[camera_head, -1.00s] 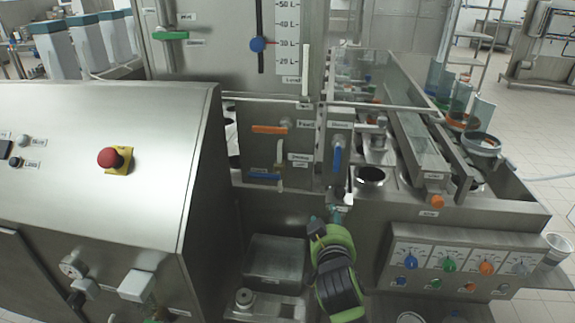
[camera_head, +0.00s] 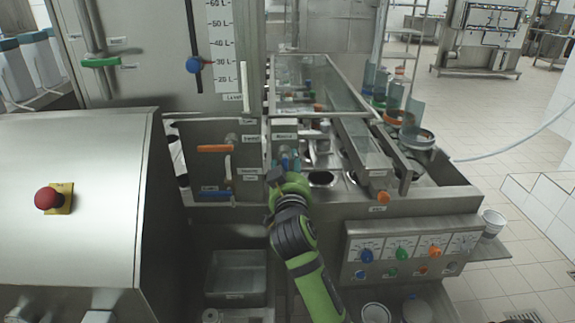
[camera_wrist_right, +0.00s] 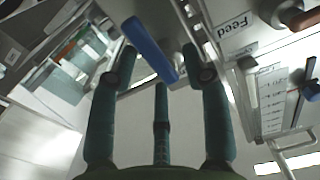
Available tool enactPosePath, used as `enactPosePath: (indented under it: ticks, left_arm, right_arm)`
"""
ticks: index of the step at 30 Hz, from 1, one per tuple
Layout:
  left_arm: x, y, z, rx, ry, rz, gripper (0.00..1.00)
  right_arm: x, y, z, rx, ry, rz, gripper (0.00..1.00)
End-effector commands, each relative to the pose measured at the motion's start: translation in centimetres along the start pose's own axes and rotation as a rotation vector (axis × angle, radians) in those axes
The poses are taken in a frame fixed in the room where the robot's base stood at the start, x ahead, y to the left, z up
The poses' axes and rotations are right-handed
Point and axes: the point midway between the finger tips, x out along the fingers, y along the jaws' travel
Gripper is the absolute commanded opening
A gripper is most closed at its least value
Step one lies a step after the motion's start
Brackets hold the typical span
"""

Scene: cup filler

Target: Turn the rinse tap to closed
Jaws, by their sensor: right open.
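A tap with a blue lever (camera_wrist_right: 150,50) shows in the right wrist view, lying between my spread fingers. I take it as the rinse tap; a label reading "Feed" is to its right. In the head view my right gripper (camera_head: 288,160) is at the tap on the machine's front panel and largely hides the lever. My right gripper (camera_wrist_right: 160,62) is open, with its teal fingers on both sides of the lever. I cannot tell whether any finger touches it. The left gripper is not in view.
An orange lever (camera_head: 215,148) and a lower, horizontal blue lever (camera_head: 213,195) are left of my gripper. A sloped cabinet with a red button (camera_head: 48,197) stands further left. A knob panel (camera_head: 408,250) is at the lower right. Cup channels extend behind.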

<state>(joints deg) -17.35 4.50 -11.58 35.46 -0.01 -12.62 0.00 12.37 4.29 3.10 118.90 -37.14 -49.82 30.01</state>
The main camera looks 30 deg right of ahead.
Motion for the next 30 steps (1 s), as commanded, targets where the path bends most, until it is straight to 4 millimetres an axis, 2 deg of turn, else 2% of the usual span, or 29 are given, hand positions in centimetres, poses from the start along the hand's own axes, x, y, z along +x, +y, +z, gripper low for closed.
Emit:
enactPosePath:
  ticks: [4, 7, 8, 20, 30]
  left_arm:
    - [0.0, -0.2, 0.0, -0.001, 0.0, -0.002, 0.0]
    - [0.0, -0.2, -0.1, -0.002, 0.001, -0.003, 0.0]
    - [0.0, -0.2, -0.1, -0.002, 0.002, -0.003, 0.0]
    - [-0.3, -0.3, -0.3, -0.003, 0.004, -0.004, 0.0]
    - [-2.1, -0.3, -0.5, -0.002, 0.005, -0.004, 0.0]
  right_arm:
    - [0.0, 0.0, 0.0, 0.0, 0.0, 0.0, 0.48]
    - [0.0, 0.0, 0.0, 0.0, 0.0, 0.0, 0.08]
    - [0.0, 0.0, 0.0, 0.0, 0.0, 0.0, 0.0]
    - [0.0, 0.0, -0.1, -0.027, -0.001, 0.0, 0.0]
    - [0.0, 0.2, -0.4, -0.228, -0.002, 0.0, 0.0]
